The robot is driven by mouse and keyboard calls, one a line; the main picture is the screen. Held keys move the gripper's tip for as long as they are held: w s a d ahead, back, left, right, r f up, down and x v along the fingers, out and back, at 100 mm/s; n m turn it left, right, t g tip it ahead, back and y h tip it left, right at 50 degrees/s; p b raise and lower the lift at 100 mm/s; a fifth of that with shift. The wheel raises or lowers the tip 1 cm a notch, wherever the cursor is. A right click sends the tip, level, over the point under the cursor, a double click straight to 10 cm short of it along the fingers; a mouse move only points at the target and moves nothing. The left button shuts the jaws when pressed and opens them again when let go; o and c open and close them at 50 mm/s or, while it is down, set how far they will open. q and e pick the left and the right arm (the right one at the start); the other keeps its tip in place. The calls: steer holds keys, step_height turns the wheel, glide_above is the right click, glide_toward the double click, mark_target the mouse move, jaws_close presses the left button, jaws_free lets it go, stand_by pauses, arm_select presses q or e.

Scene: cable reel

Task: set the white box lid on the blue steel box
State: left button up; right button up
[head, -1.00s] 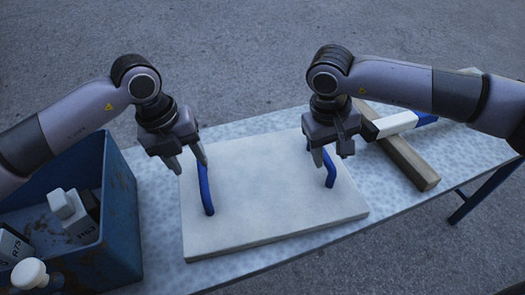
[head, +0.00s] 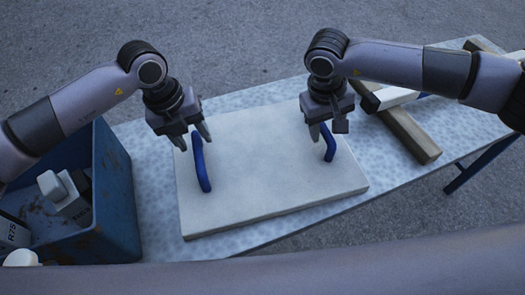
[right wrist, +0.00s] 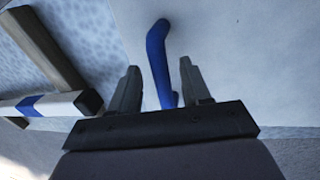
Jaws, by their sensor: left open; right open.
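The white box lid (head: 265,180) lies flat on the speckled table. It has a blue handle near its left side (head: 201,165) and another near its right side (head: 329,144). The blue steel box (head: 118,205) stands left of the lid, open at the top. My left gripper (head: 193,143) is open at the upper end of the left handle. My right gripper (head: 325,130) is open at the right handle. In the right wrist view the right handle (right wrist: 157,55) runs between the two open fingers (right wrist: 160,92). I cannot tell whether the fingers touch it.
White and dark items (head: 65,192) are inside the blue box. Wooden beams (head: 410,135) and a white bar with blue (head: 392,97) lie right of the lid on the table (head: 155,165). A blurred purple-grey shape crosses the bottom of the head view.

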arm_select(q)
steer(key=shift+d+f, duration=0.25)
steer(key=shift+f, duration=1)
arm_select(e)
steer(key=shift+d+f, duration=0.25)
steer(key=shift+f, duration=1)
arm_select(q)
jaws_close()
arm_select(e)
jaws_close()
arm_select(q)
steer(key=shift+w+r, duration=0.15)
arm_select(e)
steer(key=shift+w+r, duration=0.1)
steer(key=shift+w, duration=0.05)
